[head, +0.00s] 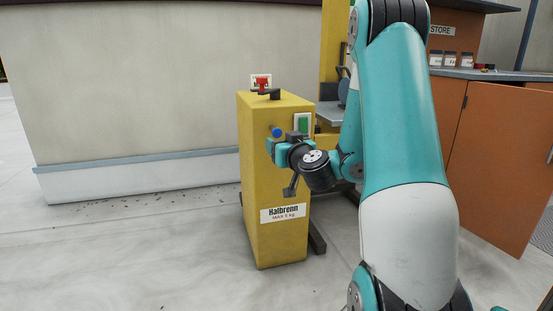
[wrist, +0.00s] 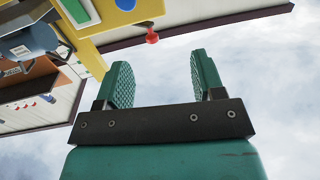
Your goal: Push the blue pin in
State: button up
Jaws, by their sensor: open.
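The blue pin (head: 277,131) sticks out of the upper part of the yellow pedestal's face (head: 262,180) in the head view. In the wrist view its round blue end (wrist: 125,4) shows at the top edge, partly cut off. My gripper (head: 270,146) is in front of the pedestal, just below the pin in the head picture. In the wrist view my gripper's two teal fingers (wrist: 163,72) stand apart with nothing between them. The pin lies outside the fingers, up and left of them. I cannot tell the exact gap between gripper and pin.
The floor left of the pedestal is clear.

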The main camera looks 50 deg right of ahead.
jog(key=s+d+f+m+h, duration=0.1)
jog(key=d+f+h, duration=0.1)
jog(key=d, duration=0.1)
jog(key=p, duration=1.7)
send_near(277, 133)
jog(key=shift+g, duration=0.4)
jog(key=x, duration=0.6)
jog(key=r+x, duration=0.1)
jog(key=x, duration=0.2)
jog(key=shift+w, duration=0.15)
jog(key=shift+w+d+f, duration=0.15)
jog(key=shift+w+d, duration=0.25)
jog(key=shift+w, duration=0.2)
grip_shut()
jog(key=x, duration=0.4)
jog(key=shift+a, duration=0.15)
